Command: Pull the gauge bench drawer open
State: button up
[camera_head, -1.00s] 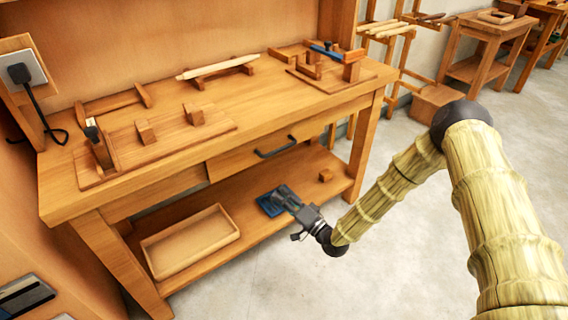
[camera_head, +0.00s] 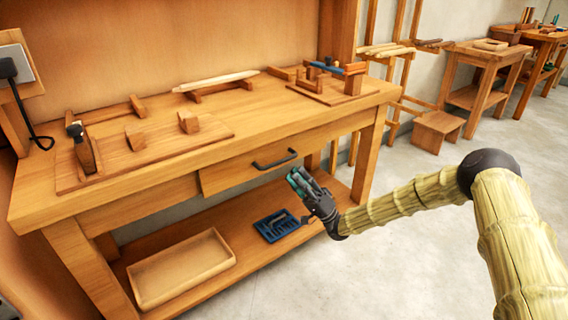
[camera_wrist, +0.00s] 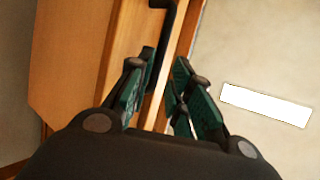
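The gauge bench drawer (camera_head: 228,172) is a wooden front under the bench top, and it looks shut or nearly so. Its dark bar handle (camera_head: 274,160) runs along the upper right part of the front. The handle also shows at the top of the wrist view (camera_wrist: 164,5). My gripper (camera_head: 294,176) is just below and in front of the handle's right end. In the wrist view its green-padded fingers (camera_wrist: 164,78) are apart, with the handle's bar reaching down beside the left finger. I cannot tell whether they touch. Nothing is gripped.
The bench top (camera_head: 240,115) carries wooden blocks and tools. On the lower shelf are a shallow wooden tray (camera_head: 183,268) and a blue tray (camera_head: 278,226). The floor (camera_head: 400,260) in front is clear.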

aim_at(284, 161)
jog(key=shift+b+x, duration=0.4)
jog(key=shift+x, duration=3.2)
jog(key=shift+c, duration=0.4)
grip_shut()
